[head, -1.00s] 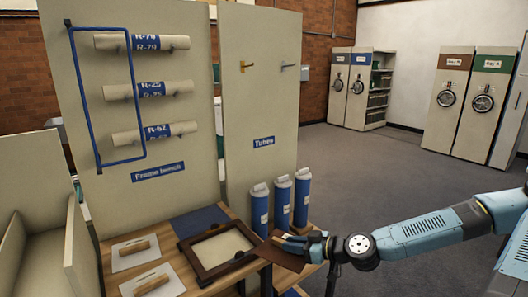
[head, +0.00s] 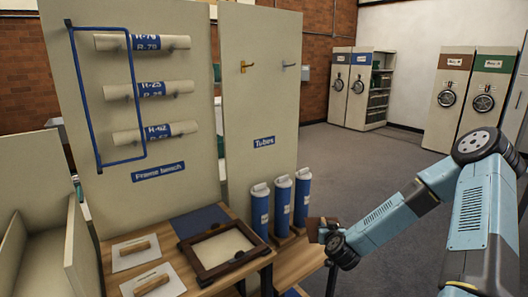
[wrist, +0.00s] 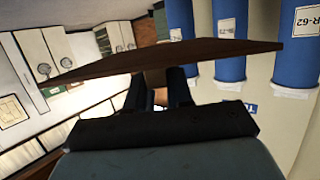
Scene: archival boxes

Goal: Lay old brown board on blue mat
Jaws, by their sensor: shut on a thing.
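The old brown board (wrist: 170,58) is in my gripper (wrist: 162,88), which is shut on it in the wrist view. There the board shows as a thin dark slab, held across the fingertips. In the head view the board (head: 316,226) is a small brown patch, largely hidden by my gripper (head: 324,234), right of the blue tubes and in the air. The blue mat (head: 199,217) lies flat on the wooden bench at the left, behind the dark wooden frame. It is bare and well away from the board.
The dark frame (head: 186,249) with a pale panel lies in front of the mat. Two white plates (head: 122,262) with wooden handles lie left of it. Several blue tubes (head: 281,205) stand between mat and gripper. A tall panel (head: 262,60) rises behind.

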